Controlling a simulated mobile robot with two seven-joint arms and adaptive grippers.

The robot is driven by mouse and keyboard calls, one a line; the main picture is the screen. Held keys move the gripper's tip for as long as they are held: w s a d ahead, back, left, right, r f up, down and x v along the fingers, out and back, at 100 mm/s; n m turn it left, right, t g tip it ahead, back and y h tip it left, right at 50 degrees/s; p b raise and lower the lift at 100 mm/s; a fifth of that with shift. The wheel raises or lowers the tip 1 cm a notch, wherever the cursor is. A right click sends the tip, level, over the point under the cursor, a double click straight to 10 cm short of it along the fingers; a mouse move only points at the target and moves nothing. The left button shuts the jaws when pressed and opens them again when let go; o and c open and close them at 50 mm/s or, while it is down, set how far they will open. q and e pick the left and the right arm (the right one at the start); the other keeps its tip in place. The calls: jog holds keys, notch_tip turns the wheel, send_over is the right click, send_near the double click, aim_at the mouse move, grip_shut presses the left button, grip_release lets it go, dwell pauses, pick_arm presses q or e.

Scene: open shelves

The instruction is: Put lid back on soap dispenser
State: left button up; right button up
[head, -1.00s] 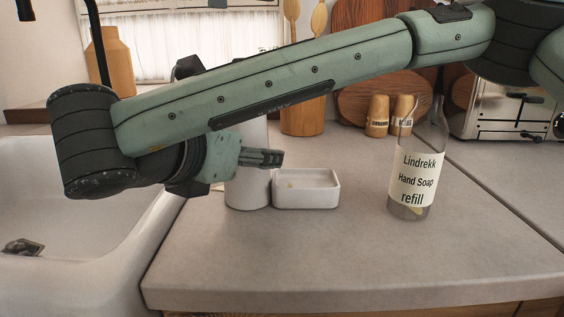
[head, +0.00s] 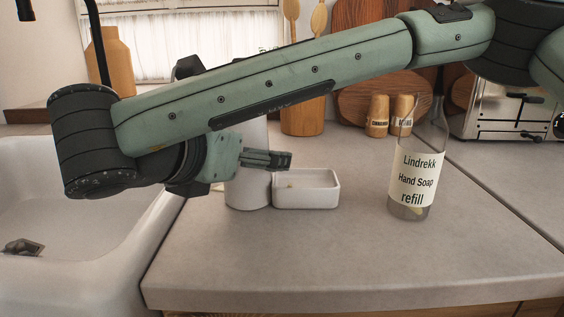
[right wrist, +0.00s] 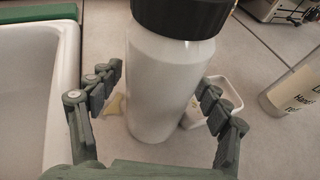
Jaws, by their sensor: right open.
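The white soap dispenser (head: 248,190) stands upright on the counter, its upper part hidden behind my right arm in the head view. In the right wrist view the dispenser (right wrist: 160,85) shows a black top (right wrist: 183,14), cut off by the frame edge. I cannot tell if this black part is the whole lid. My right gripper (right wrist: 161,78) is open, with a finger on each side of the dispenser in the picture and no clear contact. In the head view a finger of the right gripper (head: 268,159) shows in front of the dispenser.
A white dish (head: 306,201) sits close to the dispenser's right. A clear soap refill bottle (head: 412,185) stands farther right. The sink (head: 60,260) is at the left. A yellowish patch (right wrist: 116,104) lies left of the dispenser. The front counter is clear.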

jog(key=v, duration=1.2)
jog(key=shift+s, duration=0.1)
